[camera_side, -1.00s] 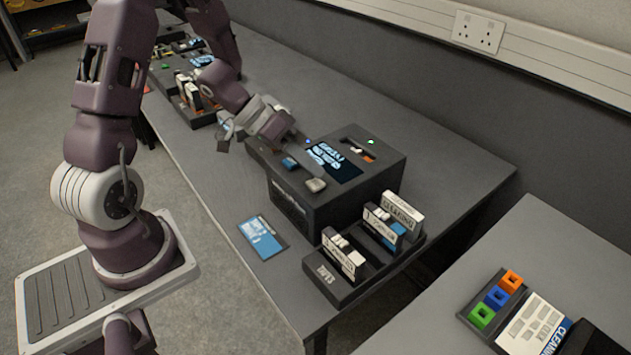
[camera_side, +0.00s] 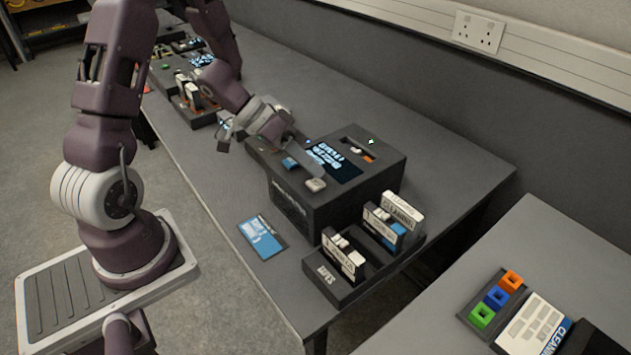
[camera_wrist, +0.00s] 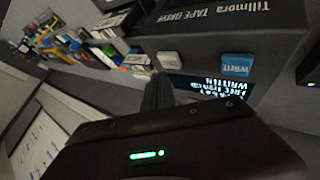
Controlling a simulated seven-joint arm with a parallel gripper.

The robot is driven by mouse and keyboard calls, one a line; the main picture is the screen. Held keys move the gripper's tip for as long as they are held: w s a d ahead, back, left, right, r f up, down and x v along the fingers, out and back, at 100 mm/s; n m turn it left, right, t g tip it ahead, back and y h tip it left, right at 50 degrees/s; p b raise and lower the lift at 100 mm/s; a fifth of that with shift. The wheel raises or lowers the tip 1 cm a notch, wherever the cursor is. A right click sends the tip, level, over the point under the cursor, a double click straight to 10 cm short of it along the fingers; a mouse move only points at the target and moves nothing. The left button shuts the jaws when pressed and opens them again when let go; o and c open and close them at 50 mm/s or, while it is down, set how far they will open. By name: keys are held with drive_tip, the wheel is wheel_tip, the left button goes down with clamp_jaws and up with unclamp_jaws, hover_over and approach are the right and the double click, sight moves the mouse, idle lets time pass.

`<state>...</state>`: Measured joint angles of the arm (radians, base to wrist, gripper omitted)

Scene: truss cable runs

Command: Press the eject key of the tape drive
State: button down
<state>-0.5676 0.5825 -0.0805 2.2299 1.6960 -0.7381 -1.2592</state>
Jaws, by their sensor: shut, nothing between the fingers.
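The tape drive (camera_side: 345,205) is a dark box with a lit display (camera_side: 335,163) on top. A pale key (camera_side: 316,185) and a blue key (camera_side: 290,163) sit along its near top edge. In the wrist view the blue key (camera_wrist: 237,65) reads WRITE; the pale key (camera_wrist: 169,57) has no legible word. My gripper (camera_side: 320,175) is shut and empty, its fingers reaching low over the drive's top. The fingertips (camera_wrist: 156,78) are close to the pale key; I cannot tell whether they touch it. My fingers hide part of the display.
A cartridge rack (camera_side: 345,290) stands at the drive's right front. A blue-and-white card (camera_side: 262,237) lies on the bench to its left. Other racks and small items stand at the bench's far end. A second table (camera_side: 540,235) at right holds coloured blocks.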

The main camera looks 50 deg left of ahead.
sight(311, 182)
idle(0.6)
drive_tip(key=shift+f, duration=0.4)
drive_tip(key=shift+f, duration=0.55)
idle(0.4)
drive_tip(key=shift+r, duration=3.5)
